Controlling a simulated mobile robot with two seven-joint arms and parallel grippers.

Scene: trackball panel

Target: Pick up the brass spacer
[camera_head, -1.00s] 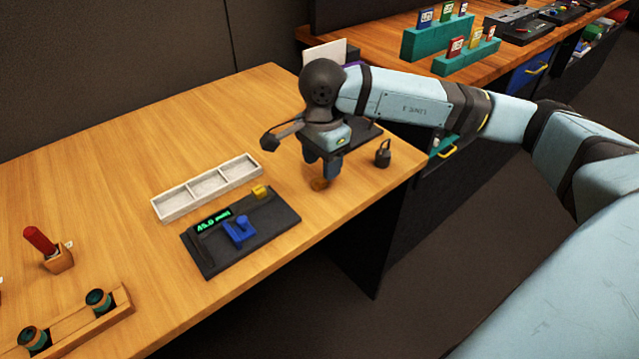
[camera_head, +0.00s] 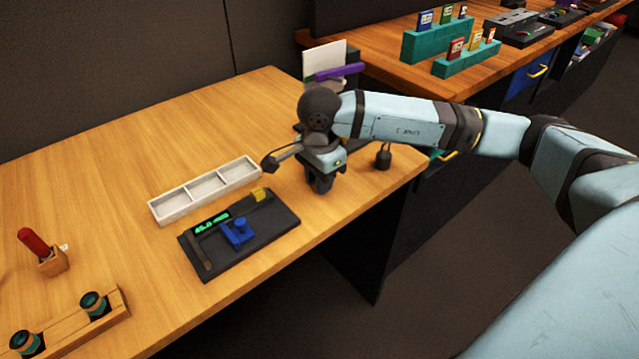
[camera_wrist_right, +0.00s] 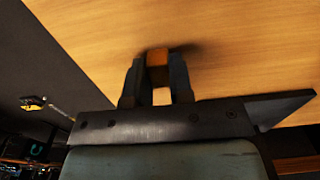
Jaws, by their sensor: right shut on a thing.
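My right gripper (camera_head: 319,186) is low over the wooden table near its front edge, pointing down. In the right wrist view its two dark fingers (camera_wrist_right: 157,75) are shut on the brass spacer (camera_wrist_right: 157,58), a small orange-brown piece between the tips. The spacer appears at or close to the table surface; I cannot tell if it touches. In the head view the fingers hide the spacer. My left gripper is not in view.
Left of the gripper lie a black panel (camera_head: 262,232) with a blue part and green readout, and a white three-compartment tray (camera_head: 153,205). A dark padlock-like weight (camera_head: 383,158) stands close on the right. A white card and purple item (camera_head: 338,71) are behind.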

